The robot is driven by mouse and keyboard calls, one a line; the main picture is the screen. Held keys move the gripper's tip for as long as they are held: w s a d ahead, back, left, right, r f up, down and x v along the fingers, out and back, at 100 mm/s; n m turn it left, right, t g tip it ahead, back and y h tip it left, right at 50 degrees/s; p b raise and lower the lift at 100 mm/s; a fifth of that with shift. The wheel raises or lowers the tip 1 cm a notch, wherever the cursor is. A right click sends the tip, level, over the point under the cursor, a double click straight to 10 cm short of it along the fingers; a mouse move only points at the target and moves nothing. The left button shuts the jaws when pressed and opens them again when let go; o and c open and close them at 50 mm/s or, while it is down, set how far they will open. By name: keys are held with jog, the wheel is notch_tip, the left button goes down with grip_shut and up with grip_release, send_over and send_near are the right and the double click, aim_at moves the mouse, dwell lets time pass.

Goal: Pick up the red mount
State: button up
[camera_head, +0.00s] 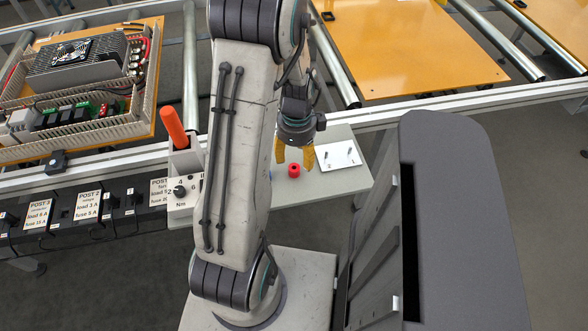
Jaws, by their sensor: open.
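The red mount (293,171) is a small red piece standing on a light grey shelf (345,182). My gripper (294,160) has yellow fingers, points downward and is open. Its fingertips are just above and to either side of the mount in the picture. I cannot tell the exact height of the fingertips over the shelf. Nothing shows between the fingers except the mount below them.
A white plate with small pins (338,156) lies right of the mount. A tool with an orange handle (173,127) stands left, behind my arm. A dark grey cabinet (455,220) rises at right. An orange panel with electronics (148,85) lies on the roller frame.

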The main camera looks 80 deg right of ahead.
aim_at(295, 170)
jog(key=shift+w+f, duration=0.2)
jog(key=shift+f, duration=3.35)
jog(key=shift+d, duration=0.1)
jog(key=shift+c, duration=0.4)
jog(key=c, duration=0.9)
